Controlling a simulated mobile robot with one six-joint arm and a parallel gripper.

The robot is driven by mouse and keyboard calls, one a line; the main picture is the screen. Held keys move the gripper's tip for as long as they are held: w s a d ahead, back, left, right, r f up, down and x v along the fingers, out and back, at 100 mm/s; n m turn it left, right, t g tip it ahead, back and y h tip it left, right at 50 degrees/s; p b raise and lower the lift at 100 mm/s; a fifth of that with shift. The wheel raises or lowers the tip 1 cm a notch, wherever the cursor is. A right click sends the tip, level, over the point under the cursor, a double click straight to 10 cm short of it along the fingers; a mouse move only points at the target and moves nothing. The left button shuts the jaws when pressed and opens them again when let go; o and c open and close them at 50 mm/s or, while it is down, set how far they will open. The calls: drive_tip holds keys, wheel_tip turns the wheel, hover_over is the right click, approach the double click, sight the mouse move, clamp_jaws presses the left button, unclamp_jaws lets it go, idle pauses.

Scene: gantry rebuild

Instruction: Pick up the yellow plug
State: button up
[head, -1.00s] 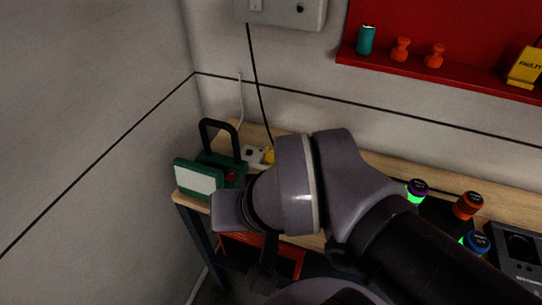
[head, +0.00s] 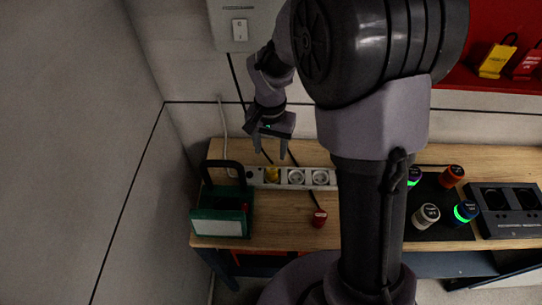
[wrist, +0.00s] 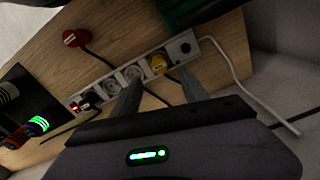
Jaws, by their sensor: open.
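The yellow plug (head: 271,175) sits in the white power strip (head: 308,187) near the back of the wooden bench. In the wrist view the yellow plug (wrist: 158,64) is in the strip (wrist: 143,70), close to its upper right end, with a dark cable leading off beside it. My gripper (head: 269,155) is open and empty, pointing down above the plug. In the wrist view its fingers (wrist: 160,78) lie on either side of the plug's line. I cannot tell the exact height gap between the fingertips and the plug.
A green case with a black handle (head: 223,222) stands left of the strip. A red plug (head: 319,218) lies on the bench in front of it. Coloured canisters (head: 427,215) and a dark panel (head: 510,212) stand to the right. A white cable (wrist: 252,92) runs beside the strip.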

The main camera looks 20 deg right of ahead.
sight(272, 170)
drive_tip(key=f+b, duration=0.1)
drive_tip(key=f, duration=0.5)
drive_tip(key=f+b, duration=0.2)
drive_tip(key=f, duration=0.3)
drive_tip(key=shift+w+d+f, duration=0.1)
drive_tip(key=shift+d+f, duration=0.1)
drive_tip(key=shift+f, duration=0.15)
drive_tip(key=shift+r, duration=0.1)
drive_tip(key=shift+c, duration=0.2)
clamp_jaws()
